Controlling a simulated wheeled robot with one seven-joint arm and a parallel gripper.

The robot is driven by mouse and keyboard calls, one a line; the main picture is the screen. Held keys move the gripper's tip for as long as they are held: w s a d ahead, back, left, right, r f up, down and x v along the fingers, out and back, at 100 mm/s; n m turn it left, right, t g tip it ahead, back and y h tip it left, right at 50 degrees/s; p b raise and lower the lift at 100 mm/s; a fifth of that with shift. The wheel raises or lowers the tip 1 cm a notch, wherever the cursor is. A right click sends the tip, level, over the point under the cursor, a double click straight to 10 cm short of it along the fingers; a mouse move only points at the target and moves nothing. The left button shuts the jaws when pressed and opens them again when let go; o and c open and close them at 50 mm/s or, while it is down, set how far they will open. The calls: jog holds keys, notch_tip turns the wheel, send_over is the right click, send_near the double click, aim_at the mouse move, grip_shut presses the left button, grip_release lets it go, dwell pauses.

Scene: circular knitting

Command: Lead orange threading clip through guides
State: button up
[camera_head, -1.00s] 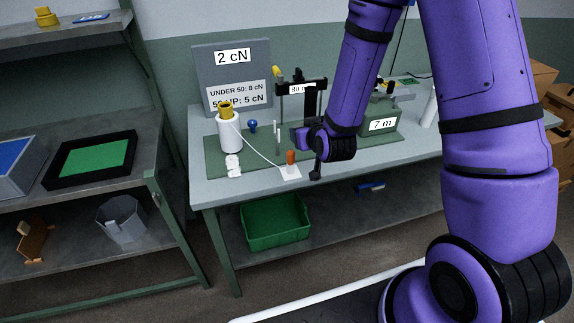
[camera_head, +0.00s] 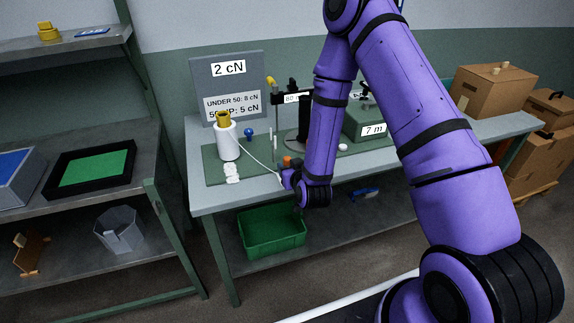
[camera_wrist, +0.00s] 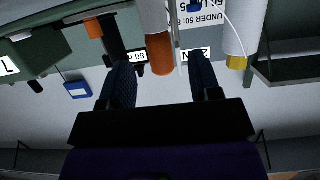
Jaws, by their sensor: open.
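The orange threading clip (camera_head: 287,161) stands upright near the front edge of the green mat, with white thread (camera_head: 262,158) running to it from the white yarn package (camera_head: 227,142). In the wrist view the clip (camera_wrist: 159,55) shows between and beyond the fingers, apart from both. My gripper (camera_wrist: 162,82) is open and empty. In the head view my gripper (camera_head: 285,180) is just in front of the clip, its fingers partly hidden by the wrist. A thin upright guide post (camera_head: 273,113) with a yellow top and a black stand (camera_head: 299,122) are behind the clip.
A green box marked 7 m (camera_head: 366,127) is at the right behind my arm. A blue knob (camera_head: 248,132) is beside the yarn package. A grey sign board (camera_head: 240,75) stands at the back. A green bin (camera_head: 271,230) is on the lower shelf.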

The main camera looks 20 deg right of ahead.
jog(key=shift+x, duration=2.8)
jog(key=c, duration=1)
jog(key=shift+r, duration=0.1)
notch_tip(320, 180, up, 10)
jog(key=o, duration=0.3)
jog(key=shift+c, duration=1)
